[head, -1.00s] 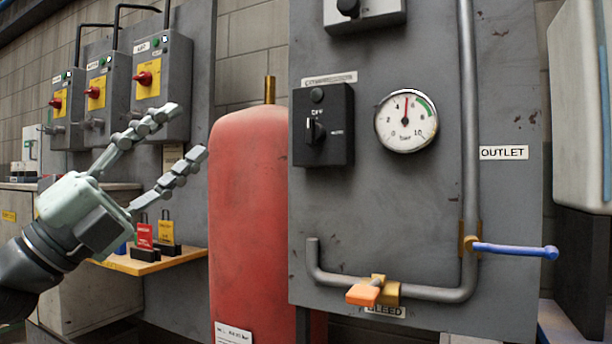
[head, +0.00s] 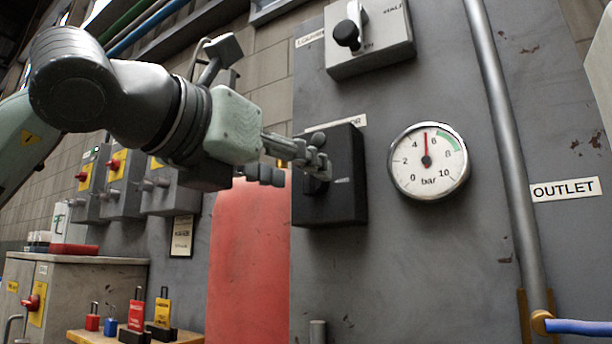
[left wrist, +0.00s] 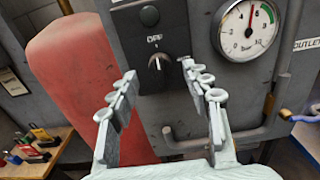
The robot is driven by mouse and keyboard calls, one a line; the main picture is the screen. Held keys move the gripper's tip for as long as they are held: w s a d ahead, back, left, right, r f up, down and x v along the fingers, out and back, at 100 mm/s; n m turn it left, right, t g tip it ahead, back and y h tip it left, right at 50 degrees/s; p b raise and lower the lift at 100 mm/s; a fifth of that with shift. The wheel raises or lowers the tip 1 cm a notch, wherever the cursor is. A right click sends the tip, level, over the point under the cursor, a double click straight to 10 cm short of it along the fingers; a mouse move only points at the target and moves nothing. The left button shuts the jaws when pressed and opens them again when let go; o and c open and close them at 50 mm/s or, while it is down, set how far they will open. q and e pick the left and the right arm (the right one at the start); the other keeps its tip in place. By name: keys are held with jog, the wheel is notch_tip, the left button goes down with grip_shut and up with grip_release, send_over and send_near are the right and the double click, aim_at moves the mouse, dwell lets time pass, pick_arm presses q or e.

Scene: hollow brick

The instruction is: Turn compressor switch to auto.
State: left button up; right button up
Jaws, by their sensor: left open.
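The compressor switch is a black box (head: 345,197) on the grey panel, left of the gauge. In the left wrist view its black knob (left wrist: 157,63) has a light pointer mark and sits below the word OFF; the mark points up, toward OFF. My left gripper (left wrist: 157,75) is open, with one finger on each side of the knob in that view. In the head view the left gripper (head: 300,168) is in front of the switch box and hides most of the knob. Whether the fingers touch the knob I cannot tell. My right gripper is not in view.
A round pressure gauge (head: 428,161) is right of the switch, and another rotary switch box (head: 368,38) is above it. A red tank (head: 248,262) stands to the left. A vertical pipe (head: 510,165) and a blue valve handle (head: 580,327) are at the right. Padlocks stand on a yellow shelf (head: 90,338).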

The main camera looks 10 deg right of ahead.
aim_at(312, 181)
pick_arm(q)
jog(key=shift+x, duration=1.5)
grip_shut()
